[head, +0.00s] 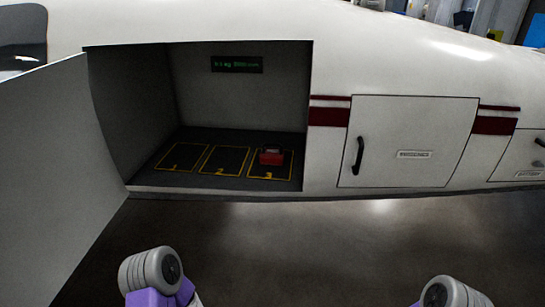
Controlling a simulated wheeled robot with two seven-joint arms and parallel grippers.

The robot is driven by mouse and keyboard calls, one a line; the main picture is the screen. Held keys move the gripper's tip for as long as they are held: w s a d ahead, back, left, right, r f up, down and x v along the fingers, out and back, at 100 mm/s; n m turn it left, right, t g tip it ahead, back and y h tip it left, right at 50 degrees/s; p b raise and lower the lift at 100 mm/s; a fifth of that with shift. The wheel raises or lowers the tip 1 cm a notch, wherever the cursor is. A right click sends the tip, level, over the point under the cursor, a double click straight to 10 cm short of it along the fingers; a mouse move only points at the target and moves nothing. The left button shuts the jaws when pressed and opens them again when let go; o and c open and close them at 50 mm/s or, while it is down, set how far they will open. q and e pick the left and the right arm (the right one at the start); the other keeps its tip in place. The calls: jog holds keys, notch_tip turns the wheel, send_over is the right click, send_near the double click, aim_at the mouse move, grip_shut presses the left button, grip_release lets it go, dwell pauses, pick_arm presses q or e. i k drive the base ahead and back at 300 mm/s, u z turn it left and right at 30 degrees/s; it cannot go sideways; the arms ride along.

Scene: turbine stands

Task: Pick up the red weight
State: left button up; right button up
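The red weight (271,157) is a small red block. It rests on the dark floor of an open compartment (155,188), at the upper part of the yellow outlined area marked 3. Areas 1 and 2 to its left are empty. Parts of my arms, grey with purple, show at the bottom left and bottom right of the head view, well below and apart from the weight. Neither gripper's fingers can be seen.
An open white door (50,165) stands at the compartment's left side. A closed white door (410,142) with a black handle (358,156) is to its right. A small green-lit display (237,64) is on the back wall. The floor (300,245) in front is clear.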

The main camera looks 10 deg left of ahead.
aim_at(267, 156)
jog(key=u, duration=0.05)
jog(key=i, duration=1.25)
jog(key=z, duration=0.5)
